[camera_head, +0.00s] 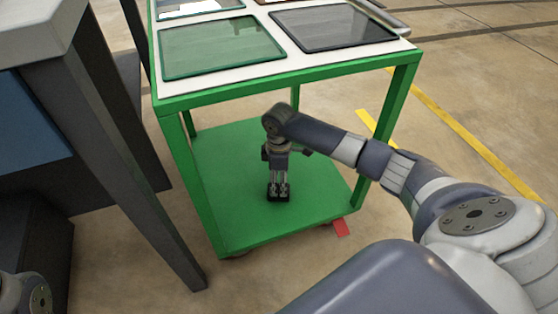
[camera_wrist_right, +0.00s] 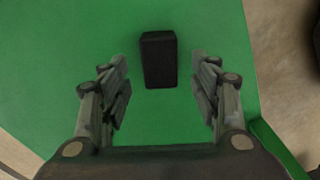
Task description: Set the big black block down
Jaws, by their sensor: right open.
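The big black block (camera_wrist_right: 158,60) rests on the green lower shelf (camera_head: 215,155) of the cart. In the right wrist view it lies between and slightly beyond my right fingertips, with green showing on both sides of it. My right gripper (camera_head: 278,192) points down at the lower shelf, and its open fingers also show in the right wrist view (camera_wrist_right: 160,80). The fingers stand apart from the block. In the head view the dark fingertips and the block are hard to tell apart. My left gripper is not in view.
The cart's white top (camera_head: 262,68) holds a green-framed panel (camera_head: 222,46) and a dark-framed panel (camera_head: 333,27) above the shelf. Green legs (camera_head: 195,185) bound the shelf. A dark table (camera_head: 115,130) stands to the left. Most of the lower shelf is bare.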

